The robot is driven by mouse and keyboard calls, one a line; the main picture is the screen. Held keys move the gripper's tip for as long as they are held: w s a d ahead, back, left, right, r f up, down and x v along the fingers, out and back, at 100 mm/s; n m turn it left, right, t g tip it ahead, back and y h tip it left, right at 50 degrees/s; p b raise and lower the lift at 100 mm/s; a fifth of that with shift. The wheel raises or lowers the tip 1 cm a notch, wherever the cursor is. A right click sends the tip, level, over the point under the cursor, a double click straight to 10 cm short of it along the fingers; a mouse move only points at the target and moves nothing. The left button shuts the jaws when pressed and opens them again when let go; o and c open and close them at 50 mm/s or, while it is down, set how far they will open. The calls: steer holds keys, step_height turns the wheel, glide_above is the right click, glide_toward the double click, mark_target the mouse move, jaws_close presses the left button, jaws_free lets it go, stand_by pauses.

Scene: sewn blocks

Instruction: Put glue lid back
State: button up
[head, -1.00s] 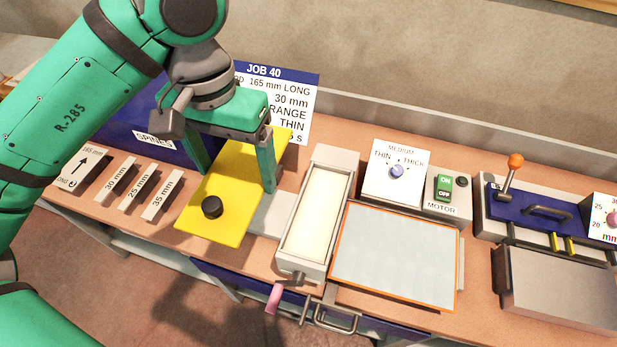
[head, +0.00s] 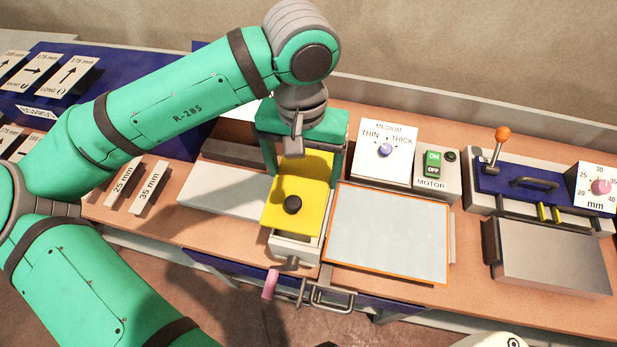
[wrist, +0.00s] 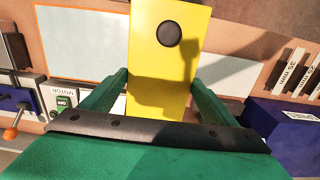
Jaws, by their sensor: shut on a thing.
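The glue lid is a flat yellow plate (head: 318,196) with a round black knob (head: 292,204) near its front end. My gripper (head: 303,177) is shut on the lid, one green finger at each side edge. The lid also fills the middle of the wrist view (wrist: 150,88), its knob (wrist: 169,33) at the far end. The lid is over the grey glue box (head: 296,248) and hides its cream inside. The box's front end with its crank and pink handle (head: 269,284) shows below the lid. I cannot tell whether the lid touches the box rim or hangs just above it.
Right of the glue box lies a pale plate with an orange border (head: 388,233). Behind it stand the THIN/THICK dial panel (head: 386,153) and the motor switch box (head: 434,170). A bare light-grey plate (head: 226,190) lies to the left, beside spine-size cards (head: 149,189).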

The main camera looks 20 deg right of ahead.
mark_target(309, 175)
steer(key=shift+d+f, duration=0.2)
steer(key=shift+f, duration=0.05)
steer(key=shift+s+d+f, duration=0.1)
steer(key=shift+d+f, duration=0.05)
steer(key=shift+f, duration=0.8)
steer(key=shift+d+f, duration=0.15)
steer(key=shift+f, duration=0.75)
steer(key=shift+f, duration=0.25)
steer(key=o, duration=1.3)
steer(key=shift+c, duration=0.2)
step_height(309, 175, up, 13)
steer(key=shift+f, duration=0.2)
